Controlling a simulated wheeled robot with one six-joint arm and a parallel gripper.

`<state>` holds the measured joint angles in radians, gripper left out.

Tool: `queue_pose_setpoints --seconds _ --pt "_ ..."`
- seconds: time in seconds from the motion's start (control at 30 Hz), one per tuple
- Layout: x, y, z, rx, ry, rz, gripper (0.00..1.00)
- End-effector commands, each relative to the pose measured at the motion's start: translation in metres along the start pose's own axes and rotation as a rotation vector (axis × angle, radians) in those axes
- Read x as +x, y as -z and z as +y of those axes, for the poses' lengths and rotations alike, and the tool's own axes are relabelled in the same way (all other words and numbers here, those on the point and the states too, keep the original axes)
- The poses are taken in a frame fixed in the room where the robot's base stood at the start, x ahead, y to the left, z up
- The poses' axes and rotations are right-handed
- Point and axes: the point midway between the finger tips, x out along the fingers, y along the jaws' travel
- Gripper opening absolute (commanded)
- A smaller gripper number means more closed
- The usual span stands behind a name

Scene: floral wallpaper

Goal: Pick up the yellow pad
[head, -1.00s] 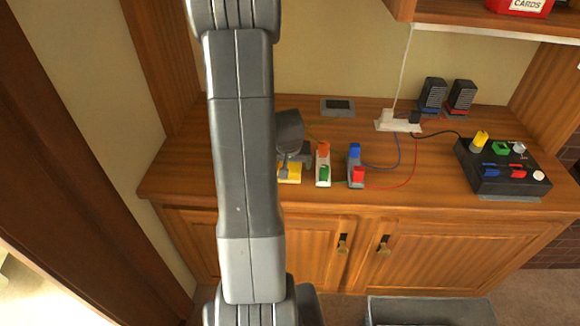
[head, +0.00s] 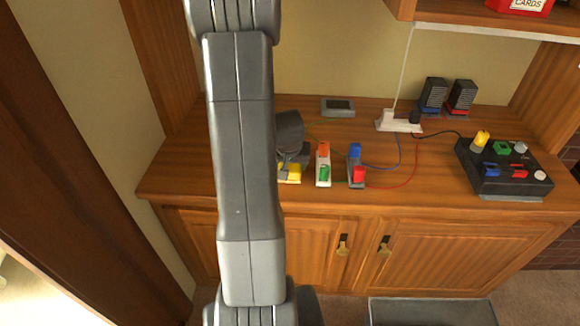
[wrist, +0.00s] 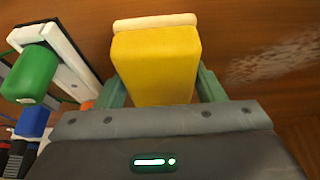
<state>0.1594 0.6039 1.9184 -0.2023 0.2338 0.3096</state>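The yellow pad (wrist: 157,62) is a blocky yellow piece with a cream edge, filling the upper middle of the wrist view. In the head view the yellow pad (head: 293,172) shows at the cabinet top, partly hidden by my arm and gripper. My gripper (wrist: 163,88) has its green fingers on both sides of the pad. The fingertips are hidden by the pad, so I cannot tell whether they press on it. In the head view my gripper (head: 292,150) is over the pad's back side.
A white holder with orange and green pieces (head: 323,167) stands close to the right of the pad. A grey holder with blue and red pieces (head: 356,170) is further right. A black control box (head: 492,180), power strip (head: 398,126) and cables lie beyond. A shelf overhangs at upper right.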

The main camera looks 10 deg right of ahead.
Motion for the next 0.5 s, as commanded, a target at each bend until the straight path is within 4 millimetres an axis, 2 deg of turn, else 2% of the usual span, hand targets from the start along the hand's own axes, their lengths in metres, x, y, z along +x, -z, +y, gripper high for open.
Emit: queue_pose_setpoints --seconds 0.03,0.1,0.17,0.5 --pt "0.0 0.0 0.0 0.0 0.0 0.0 0.52" --pt "0.0 0.0 0.0 0.0 0.0 0.0 0.38" --pt "-0.0001 0.0002 0.0 0.0 0.0 0.0 0.33" --pt "-0.0069 0.0029 0.0 0.0 0.0 0.0 0.33"
